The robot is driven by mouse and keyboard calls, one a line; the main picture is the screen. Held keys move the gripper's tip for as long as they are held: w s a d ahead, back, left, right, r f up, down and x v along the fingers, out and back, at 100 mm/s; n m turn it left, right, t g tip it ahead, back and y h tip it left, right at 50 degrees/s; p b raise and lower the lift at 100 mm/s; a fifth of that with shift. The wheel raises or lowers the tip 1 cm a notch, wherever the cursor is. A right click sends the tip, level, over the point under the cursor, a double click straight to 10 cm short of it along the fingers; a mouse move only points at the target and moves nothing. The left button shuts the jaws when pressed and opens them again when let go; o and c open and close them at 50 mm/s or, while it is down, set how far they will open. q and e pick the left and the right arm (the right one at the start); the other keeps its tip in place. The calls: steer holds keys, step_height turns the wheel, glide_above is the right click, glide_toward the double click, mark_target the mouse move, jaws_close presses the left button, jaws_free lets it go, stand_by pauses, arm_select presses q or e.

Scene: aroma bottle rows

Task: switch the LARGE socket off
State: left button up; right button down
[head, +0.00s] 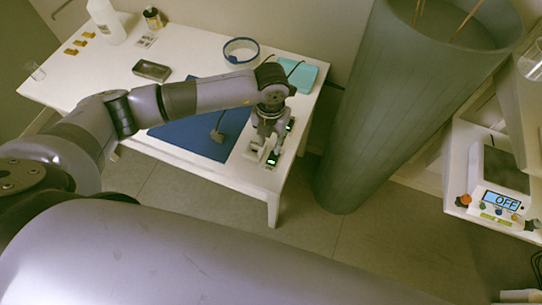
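A small device with a lit green display (272,160) sits near the front right corner of the white table. A second green light (290,125) shows just behind it, beside my gripper. Either could belong to the sockets, but the labels and switch positions are too small to read, so I cannot tell which is the LARGE one. My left gripper (268,150) points down right over the front green display. Its fingers partly cover this area, and I cannot tell whether they touch anything or how wide they are open. My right gripper is not in view.
The white table (190,50) carries a blue mat (200,140), a dark tray (151,70), a blue ring (241,50), a teal item (297,75) and bottles at the back left. A tall grey cylinder (390,110) stands right of it. A device at right (500,202) reads "OFF".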

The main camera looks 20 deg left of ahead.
mark_target(271, 162)
arm_select(q)
step_height(271, 162, down, 11)
steer(key=shift+f+p, duration=0.15)
steer(key=shift+p, duration=0.6)
steer(key=shift+c, duration=0.2)
jaws_close()
